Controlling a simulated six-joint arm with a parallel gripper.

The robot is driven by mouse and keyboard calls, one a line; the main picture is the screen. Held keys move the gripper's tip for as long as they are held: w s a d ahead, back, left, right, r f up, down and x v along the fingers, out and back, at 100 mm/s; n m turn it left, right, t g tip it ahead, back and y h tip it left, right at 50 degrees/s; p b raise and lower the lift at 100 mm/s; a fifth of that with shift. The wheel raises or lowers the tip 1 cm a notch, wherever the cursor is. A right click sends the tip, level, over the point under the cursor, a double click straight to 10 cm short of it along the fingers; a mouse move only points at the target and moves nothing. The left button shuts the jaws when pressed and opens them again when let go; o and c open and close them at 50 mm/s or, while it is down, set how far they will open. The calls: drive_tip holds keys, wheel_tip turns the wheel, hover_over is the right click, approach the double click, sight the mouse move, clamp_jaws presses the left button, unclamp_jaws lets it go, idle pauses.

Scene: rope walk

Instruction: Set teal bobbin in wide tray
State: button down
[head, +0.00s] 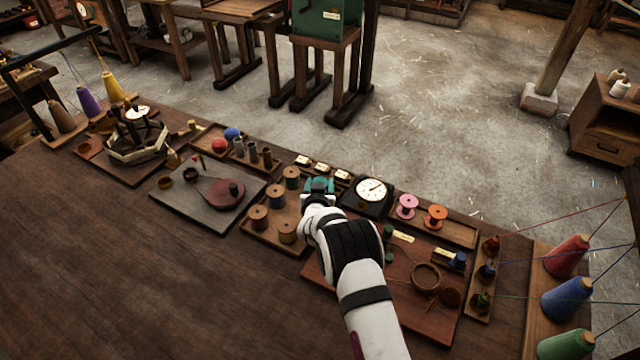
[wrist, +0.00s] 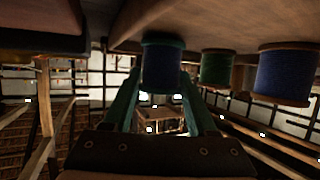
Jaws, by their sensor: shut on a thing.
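My gripper (head: 318,187) is over the table, near the back right edge of the tray of tan bobbins and left of the dial gauge. In the wrist view my gripper (wrist: 161,92) has its teal fingers closed on the teal bobbin (wrist: 162,66), which has a dark blue-green body. In the head view the bobbin cannot be told apart from the teal fingers. A long tray (head: 464,236) holds a pink and an orange spool to the right of the gauge. I cannot tell for sure which tray is the wide one.
The dial gauge (head: 371,191) stands close to my gripper's right. Several tan bobbins stand in the tray (head: 262,238) at left. A reddish board (head: 408,310) lies under my arm. A green spool (wrist: 217,68) and a blue spool (wrist: 285,73) show in the wrist view.

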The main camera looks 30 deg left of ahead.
drive_tip(key=shift+f, duration=0.15)
drive_tip(key=shift+c, duration=0.8)
unclamp_jaws()
drive_tip(key=shift+o, duration=0.2)
drive_tip(key=shift+d+f, duration=0.1)
drive_tip(key=shift+o, duration=0.6)
drive_tip(key=shift+s, duration=0.1)
wheel_tip(320, 180, up, 8)
drive_tip(key=shift+r, duration=0.15)
